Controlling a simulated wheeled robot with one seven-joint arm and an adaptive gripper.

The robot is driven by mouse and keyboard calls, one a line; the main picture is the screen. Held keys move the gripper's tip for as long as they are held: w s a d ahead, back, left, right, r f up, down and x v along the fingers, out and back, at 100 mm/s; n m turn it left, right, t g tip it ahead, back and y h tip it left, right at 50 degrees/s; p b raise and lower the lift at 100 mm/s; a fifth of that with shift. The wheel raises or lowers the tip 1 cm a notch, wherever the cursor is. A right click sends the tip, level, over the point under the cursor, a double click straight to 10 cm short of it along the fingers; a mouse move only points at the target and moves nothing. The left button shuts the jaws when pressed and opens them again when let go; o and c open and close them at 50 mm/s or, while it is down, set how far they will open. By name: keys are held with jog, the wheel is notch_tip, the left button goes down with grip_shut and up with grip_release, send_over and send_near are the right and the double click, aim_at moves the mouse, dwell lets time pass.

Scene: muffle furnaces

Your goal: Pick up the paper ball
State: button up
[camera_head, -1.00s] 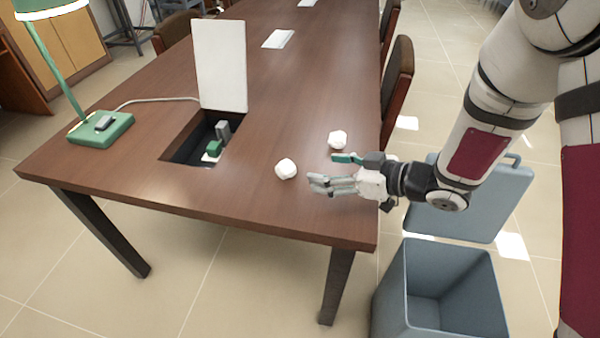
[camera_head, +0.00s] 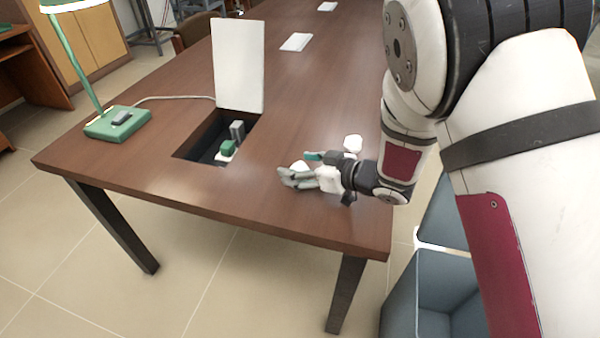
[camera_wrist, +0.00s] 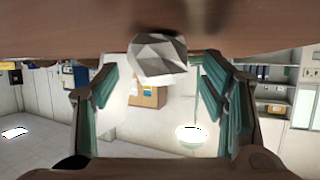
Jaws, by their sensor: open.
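In the wrist view, which is upside down, one paper ball (camera_wrist: 158,60) sits against the tabletop in the gap between the two spread green-lined fingers of my gripper (camera_wrist: 155,80). The fingers are apart and I see no contact with the ball.
A recessed box with a raised white lid (camera_head: 238,68) stands left of the gripper. A green lamp base (camera_head: 117,124) is at the left. White papers (camera_head: 297,41) lie farther back. A grey bin (camera_head: 440,285) stands beside the table's right side.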

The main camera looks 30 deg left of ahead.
jog(key=shift+a, duration=0.2)
jog(key=c, duration=0.9)
jog(key=shift+c, duration=0.2)
jog(key=shift+r, duration=0.1)
